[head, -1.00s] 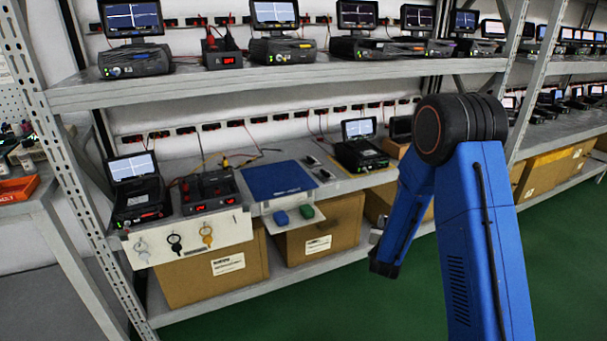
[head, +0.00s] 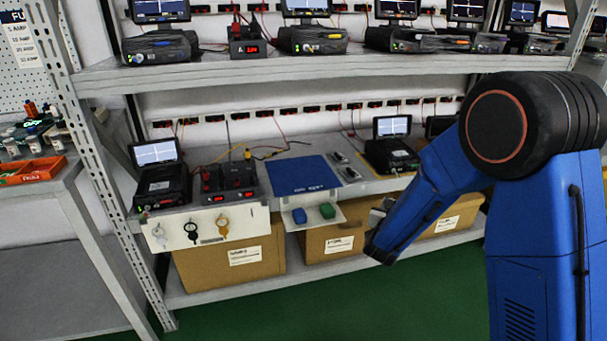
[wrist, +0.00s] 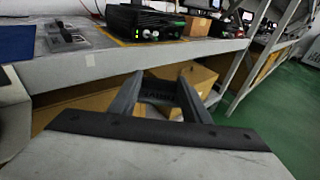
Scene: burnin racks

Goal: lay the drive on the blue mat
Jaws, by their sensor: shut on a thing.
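The blue mat (head: 298,173) lies flat and bare on the middle shelf, with small white print near its front edge. Its corner also shows at the upper left of the wrist view (wrist: 16,42). My gripper (head: 380,212) is in front of the shelf, below its edge and to the right of the mat. In the wrist view my gripper (wrist: 158,86) points toward the cardboard boxes under the shelf. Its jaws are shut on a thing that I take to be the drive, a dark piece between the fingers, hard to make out. The drive is clear of the mat.
Two small grey metal pieces (head: 347,167) lie just right of the mat. A dark device with a screen (head: 390,155) stands further right, a red-lit unit (head: 229,183) left. A small ledge with blue and green blocks (head: 327,211) juts out below the mat. Cardboard boxes (head: 330,243) sit beneath.

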